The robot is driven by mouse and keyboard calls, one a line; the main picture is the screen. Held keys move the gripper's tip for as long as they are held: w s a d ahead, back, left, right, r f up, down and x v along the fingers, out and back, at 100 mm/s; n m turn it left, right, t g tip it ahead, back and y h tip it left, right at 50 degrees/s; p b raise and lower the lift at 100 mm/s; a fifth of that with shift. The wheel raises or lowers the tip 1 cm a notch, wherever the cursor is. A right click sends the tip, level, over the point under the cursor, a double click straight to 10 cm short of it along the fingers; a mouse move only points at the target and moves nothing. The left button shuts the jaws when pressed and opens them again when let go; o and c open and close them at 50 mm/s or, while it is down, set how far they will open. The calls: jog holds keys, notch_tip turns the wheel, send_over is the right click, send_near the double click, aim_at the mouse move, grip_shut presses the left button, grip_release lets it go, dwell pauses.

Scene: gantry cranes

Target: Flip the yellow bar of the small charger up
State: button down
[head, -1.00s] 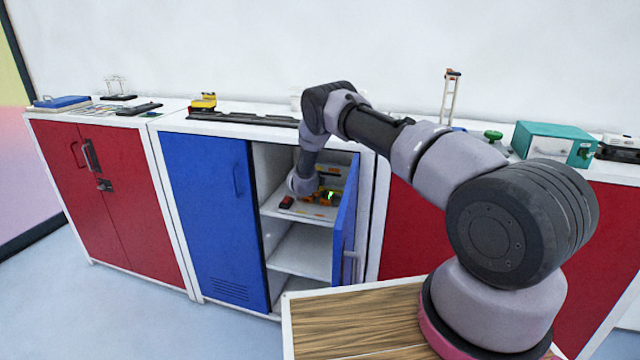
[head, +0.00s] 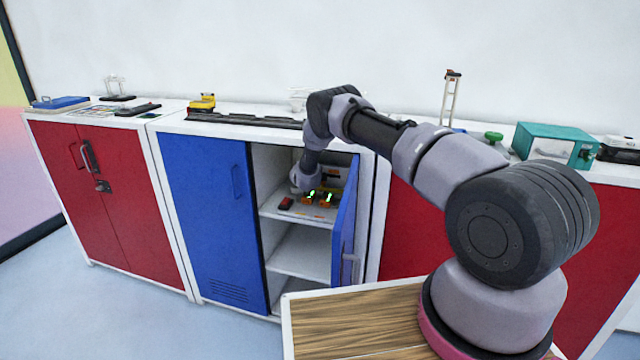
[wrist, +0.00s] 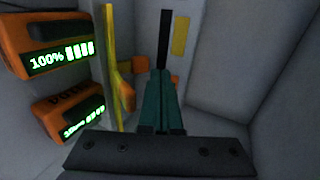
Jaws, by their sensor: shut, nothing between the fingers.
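Two orange chargers with lit green displays show at the left of the wrist view, an upper one (wrist: 48,45) reading 100% and a lower one (wrist: 68,112). In the head view their glowing displays (head: 312,194) sit inside the open cabinet compartment. A yellow bar (wrist: 111,65) stands upright in the wrist view, just right of the chargers. My gripper (wrist: 167,78) has its teal fingers together and empty, to the right of the bar with a gap in the picture. Whether they touch in depth, I cannot tell. The fingers are unclear in the head view.
The blue cabinet's right door (head: 345,225) stands open close beside my arm. A red item (head: 286,203) lies on the upper shelf. Grey compartment walls (wrist: 235,60) bound the wrist view on the right. The lower shelf (head: 302,251) is clear.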

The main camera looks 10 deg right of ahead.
jog(key=shift+r, duration=0.15)
jog(key=shift+r, duration=0.65)
jog(key=v, duration=1.1)
jog(key=shift+f, duration=0.15)
